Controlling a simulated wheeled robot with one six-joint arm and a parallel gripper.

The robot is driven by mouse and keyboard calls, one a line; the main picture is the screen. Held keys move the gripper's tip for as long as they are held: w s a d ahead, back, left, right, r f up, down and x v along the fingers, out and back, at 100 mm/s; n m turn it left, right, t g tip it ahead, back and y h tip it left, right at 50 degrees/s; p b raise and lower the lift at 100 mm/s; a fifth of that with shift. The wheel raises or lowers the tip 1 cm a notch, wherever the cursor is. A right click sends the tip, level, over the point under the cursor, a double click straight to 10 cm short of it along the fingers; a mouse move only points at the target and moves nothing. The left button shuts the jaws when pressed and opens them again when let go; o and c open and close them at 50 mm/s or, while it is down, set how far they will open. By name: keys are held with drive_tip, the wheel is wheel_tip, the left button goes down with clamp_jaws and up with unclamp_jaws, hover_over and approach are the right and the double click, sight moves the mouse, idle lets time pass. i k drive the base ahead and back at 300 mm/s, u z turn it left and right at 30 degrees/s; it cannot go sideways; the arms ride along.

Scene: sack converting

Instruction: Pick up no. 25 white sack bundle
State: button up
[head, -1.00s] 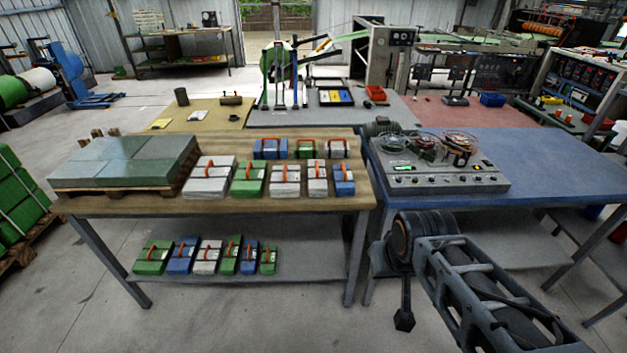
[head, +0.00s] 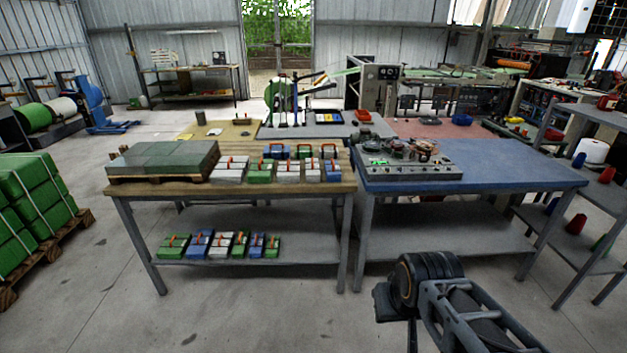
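Several white sack bundles with orange bands or handles are in the head view. On the wooden table top, one large white bundle (head: 229,171) lies beside the grey stack, and narrower white bundles (head: 289,173) and (head: 313,171) lie farther right. Another white bundle (head: 327,152) is in the back row, and one (head: 221,245) lies on the lower shelf. The numbers are too small to read, so I cannot tell which is no. 25. My arm shows at the lower right, well in front of the tables. My gripper is out of view.
Green and blue bundles (head: 260,172) lie among the white ones. A grey stack on a pallet (head: 160,160) fills the table's left end. The blue table (head: 500,178) with a control unit (head: 410,172) stands right. Green bales (head: 35,185) stand left. Floor in front is clear.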

sight(312, 171)
drive_tip(key=u, duration=0.7)
drive_tip(key=i, duration=0.45)
drive_tip(key=u, duration=0.95)
drive_tip(key=i, duration=1.7)
drive_tip(key=z, duration=1.15)
drive_tip(key=i, duration=0.7)
drive_tip(key=z, duration=0.85)
